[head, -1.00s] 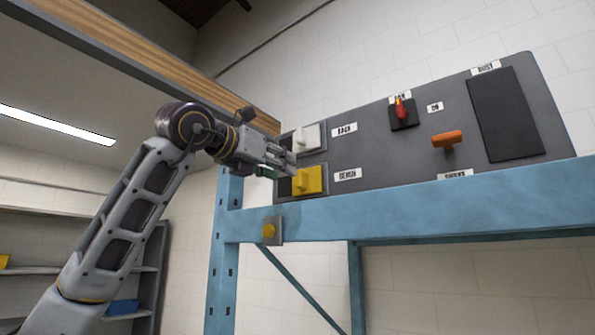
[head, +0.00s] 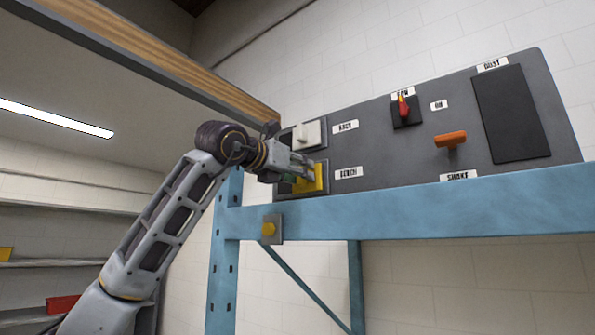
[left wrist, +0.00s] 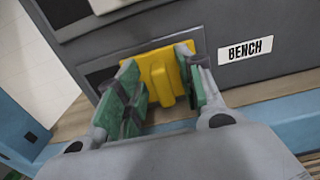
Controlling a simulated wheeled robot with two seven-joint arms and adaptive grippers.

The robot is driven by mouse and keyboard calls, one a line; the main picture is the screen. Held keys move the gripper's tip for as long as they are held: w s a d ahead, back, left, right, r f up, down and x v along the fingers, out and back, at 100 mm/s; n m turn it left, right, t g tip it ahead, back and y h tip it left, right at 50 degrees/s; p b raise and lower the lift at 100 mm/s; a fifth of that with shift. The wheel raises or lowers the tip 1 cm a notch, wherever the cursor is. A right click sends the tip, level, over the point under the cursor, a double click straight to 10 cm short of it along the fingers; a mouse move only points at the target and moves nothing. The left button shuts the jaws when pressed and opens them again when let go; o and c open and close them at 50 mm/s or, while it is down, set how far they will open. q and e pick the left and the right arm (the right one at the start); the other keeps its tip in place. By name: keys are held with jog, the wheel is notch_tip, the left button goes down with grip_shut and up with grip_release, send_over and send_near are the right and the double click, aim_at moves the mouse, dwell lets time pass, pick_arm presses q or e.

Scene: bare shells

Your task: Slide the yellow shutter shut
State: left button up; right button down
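The yellow shutter (head: 318,178) is on the lower left of the grey panel, beside the "BENCH" label (head: 348,173). In the left wrist view the yellow shutter (left wrist: 185,50) has a raised yellow handle (left wrist: 162,84), with a dark opening to the left of the plate. My left gripper (head: 312,171) is at the shutter and covers part of it in the head view. In the left wrist view my left gripper (left wrist: 163,95) is open, its green-padded fingers on either side of the handle. Contact with the handle cannot be told. My right gripper is not in view.
The grey panel (head: 385,160) sits on a blue beam (head: 420,208). Above the yellow shutter is a white shutter (head: 309,134). To the right are a red switch (head: 403,106), an orange handle (head: 450,139) and a dark plate (head: 508,115). A wooden beam (head: 200,83) runs above my arm.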

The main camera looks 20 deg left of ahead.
pick_arm(q)
grip_shut()
jog(key=shift+a, duration=0.15)
jog(key=a, duration=0.2)
jog(key=w+a, duration=0.1)
jog(key=a, duration=0.1)
jog(key=w+a+p, duration=0.1)
jog(key=a, duration=0.1)
jog(key=shift+w, duration=0.1)
jog(key=shift+d+r, duration=0.15)
jog(key=shift+d, duration=0.05)
grip_release()
jog(key=shift+a, duration=0.25)
jog(key=shift+d, duration=0.15)
jog(key=v, duration=1.2)
